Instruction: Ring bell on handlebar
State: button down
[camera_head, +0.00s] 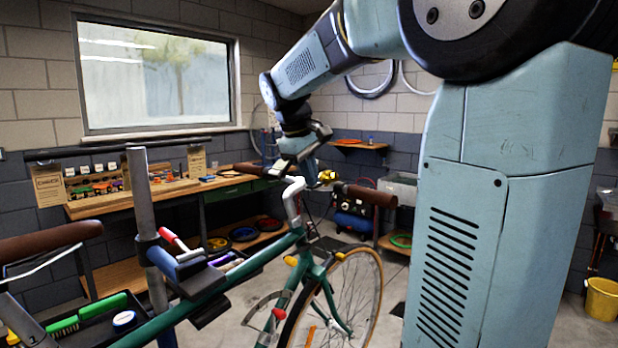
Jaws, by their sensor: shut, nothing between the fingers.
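The green bicycle (262,262) is held in a stand at the front left. Its handlebar shows a silver stem (293,192) and a brown grip (366,194) to the right. A small yellow, rounded part (327,176) sits by the bar between the stem and the grip; it looks like the bell, but it is small and partly covered. My gripper (308,178) is shut and empty, pointing down at the handlebar just left of the yellow part. I cannot tell whether it touches the bell or bar.
The stand post (142,215) with its red-handled clamp (172,240) rises at the left. A tool tray (98,318) is below it. A wooden workbench (120,200) runs along the back wall. A yellow bucket (602,299) stands at far right.

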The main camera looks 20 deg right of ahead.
notch_tip(320, 180, up, 14)
jog(key=shift+s+a, duration=0.25)
jog(key=shift+a, duration=0.2)
jog(key=shift+s+f, duration=0.1)
jog(key=shift+f, duration=0.1)
dwell(0.8)
jog(key=s+a+f+m+t+y, duration=0.1)
jog(key=s+a+f+m+y, duration=0.1)
jog(key=s+f, duration=0.9)
jog(key=s+a+f+m+t+y, duration=0.2)
jog(key=s+a+f+m, duration=0.1)
jog(key=s+f, duration=0.8)
notch_tip(320, 180, down, 2)
jog(key=shift+t, duration=0.3)
